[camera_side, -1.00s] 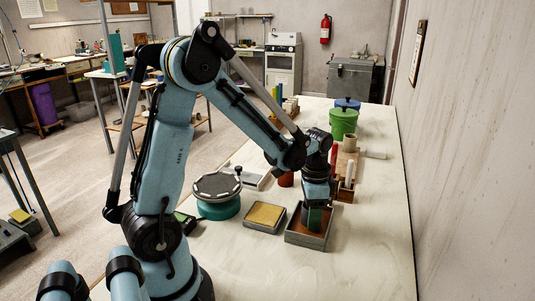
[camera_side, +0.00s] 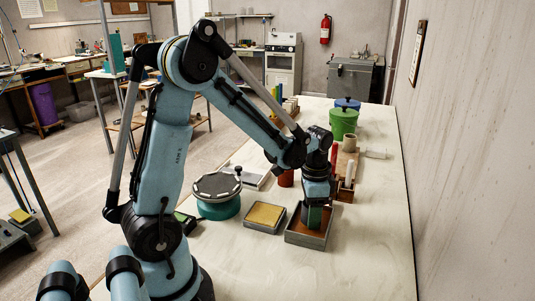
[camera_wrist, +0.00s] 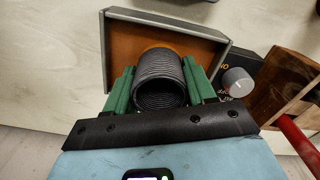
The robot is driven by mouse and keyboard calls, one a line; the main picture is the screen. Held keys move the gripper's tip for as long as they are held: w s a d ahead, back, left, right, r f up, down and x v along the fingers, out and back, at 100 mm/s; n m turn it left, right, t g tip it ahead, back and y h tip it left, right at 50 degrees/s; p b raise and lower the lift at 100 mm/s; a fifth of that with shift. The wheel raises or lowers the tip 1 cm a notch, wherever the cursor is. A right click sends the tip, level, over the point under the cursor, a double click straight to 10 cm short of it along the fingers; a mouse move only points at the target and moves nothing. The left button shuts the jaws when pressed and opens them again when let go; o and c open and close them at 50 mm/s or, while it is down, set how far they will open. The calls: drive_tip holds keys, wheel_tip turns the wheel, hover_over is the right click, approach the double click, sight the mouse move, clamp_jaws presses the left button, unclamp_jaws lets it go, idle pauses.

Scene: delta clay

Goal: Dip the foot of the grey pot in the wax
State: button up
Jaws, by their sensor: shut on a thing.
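The grey pot (camera_wrist: 160,80) is ribbed inside and seen from above through its open mouth in the wrist view. My gripper (camera_side: 313,215) is shut on it, with a green finger on either side. The pot is inside the outline of a grey tray (camera_side: 304,239) of brown-orange wax (camera_wrist: 126,42). A brighter orange band shows along the pot's far edge in the wrist view. The pot's foot is hidden, so I cannot tell how deep it sits. In the side view my fingers reach down into the tray and largely hide the pot.
A tray with a yellow sponge (camera_side: 265,214) stands left of the wax, and a turntable (camera_side: 217,190) beyond it. A grey knob (camera_wrist: 237,82) on a dark box and a wooden rack (camera_wrist: 290,88) are right of the tray in the wrist view. The front right tabletop is clear.

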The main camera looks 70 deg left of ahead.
drive_tip(key=shift+r, duration=1.5)
drive_tip(key=shift+r, duration=1.5)
